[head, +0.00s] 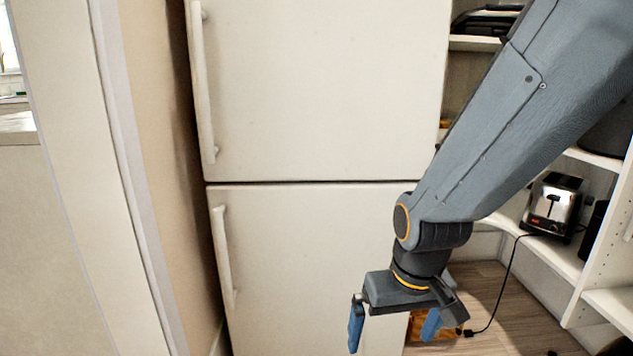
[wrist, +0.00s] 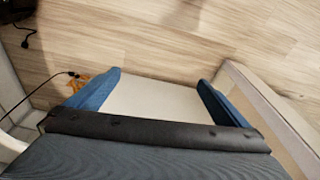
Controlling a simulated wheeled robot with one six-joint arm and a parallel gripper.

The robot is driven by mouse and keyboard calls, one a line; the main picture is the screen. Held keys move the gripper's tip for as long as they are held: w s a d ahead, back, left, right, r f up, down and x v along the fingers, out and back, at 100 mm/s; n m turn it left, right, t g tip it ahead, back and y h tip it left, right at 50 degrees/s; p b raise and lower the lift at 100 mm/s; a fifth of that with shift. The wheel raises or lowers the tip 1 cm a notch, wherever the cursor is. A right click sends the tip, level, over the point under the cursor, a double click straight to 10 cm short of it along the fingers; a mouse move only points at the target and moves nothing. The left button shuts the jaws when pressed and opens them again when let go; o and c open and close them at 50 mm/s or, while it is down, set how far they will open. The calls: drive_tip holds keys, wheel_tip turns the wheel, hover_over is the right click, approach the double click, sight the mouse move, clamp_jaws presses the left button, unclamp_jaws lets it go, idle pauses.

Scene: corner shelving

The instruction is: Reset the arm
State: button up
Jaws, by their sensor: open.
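My arm reaches down from the upper right of the head view. My gripper (head: 394,332) hangs at its end, pointing down in front of the lower door of a white fridge (head: 300,260). Its two blue fingers are spread apart with nothing between them. In the wrist view my gripper (wrist: 160,95) also shows both blue fingers apart, with a pale surface and the wood floor (wrist: 170,45) beyond them.
Corner shelving (head: 600,300) stands at the right, with a silver toaster (head: 553,205) on a shelf. Its black cord hangs to the floor, close to an orange-brown item (head: 418,328) partly hidden behind my gripper. A wall edge (head: 115,180) stands at the left.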

drive_tip(key=s+a+r+n+g, duration=0.25)
drive_tip(key=s+a+n, duration=0.25)
drive_tip(key=s+a, duration=0.85)
drive_tip(key=d+r+m+p, duration=0.3)
drive_tip(key=d+r+p, duration=0.6)
drive_tip(key=r+p, duration=0.4)
drive_tip(key=w+d+r+m+p, duration=0.1)
drive_tip(key=d+r+m+p, duration=0.3)
drive_tip(key=d+r+p, duration=0.6)
wheel_tip(320, 180, up, 4)
drive_tip(key=p, duration=0.7)
drive_tip(key=shift+w+d+f+h, duration=0.15)
drive_tip(key=shift+d+h, duration=0.1)
drive_tip(key=shift+h, duration=0.05)
